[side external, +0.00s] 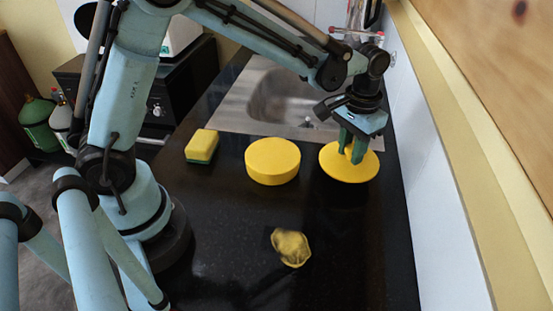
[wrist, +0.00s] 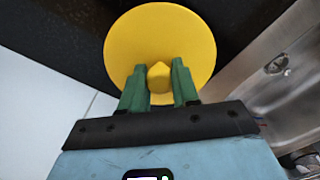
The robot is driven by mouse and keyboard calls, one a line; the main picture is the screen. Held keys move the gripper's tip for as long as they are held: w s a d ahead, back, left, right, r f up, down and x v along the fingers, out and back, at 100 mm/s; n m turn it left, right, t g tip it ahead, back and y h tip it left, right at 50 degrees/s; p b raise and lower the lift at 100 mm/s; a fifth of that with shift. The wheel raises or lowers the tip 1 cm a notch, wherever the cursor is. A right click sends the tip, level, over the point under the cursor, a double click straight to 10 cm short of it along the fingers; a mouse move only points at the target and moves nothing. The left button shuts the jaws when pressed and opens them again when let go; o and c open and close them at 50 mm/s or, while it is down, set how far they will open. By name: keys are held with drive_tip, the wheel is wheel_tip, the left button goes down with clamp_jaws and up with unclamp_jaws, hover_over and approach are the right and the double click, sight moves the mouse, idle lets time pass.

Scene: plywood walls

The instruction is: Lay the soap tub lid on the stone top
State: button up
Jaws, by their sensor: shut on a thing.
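The soap tub lid (side external: 336,166) is a flat yellow disc with a small knob, at the right of the black stone top (side external: 345,245) in the side view. My gripper (side external: 353,150) points down and is shut on the knob. In the wrist view the lid (wrist: 160,30) fills the upper middle, with the green fingers of my gripper (wrist: 158,72) on both sides of the knob. The lid looks about level and at or just above the stone; I cannot tell whether it touches. The round yellow soap tub (side external: 272,162) stands to its left, apart from it.
A yellow and green sponge (side external: 202,146) lies left of the tub. A crumpled yellow cloth (side external: 290,247) lies nearer the front. A steel sink (side external: 285,95) is behind, and a white wall (side external: 440,190) runs close along the right. The front right stone is clear.

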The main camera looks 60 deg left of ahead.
sight(348, 161)
drive_tip(key=shift+w+a+f, duration=0.15)
drive_tip(key=shift+a+f, duration=0.05)
drive_tip(key=shift+f, duration=2)
drive_tip(key=shift+f, duration=0.15)
drive_tip(key=o, duration=1)
drive_tip(key=shift+o, duration=0.2)
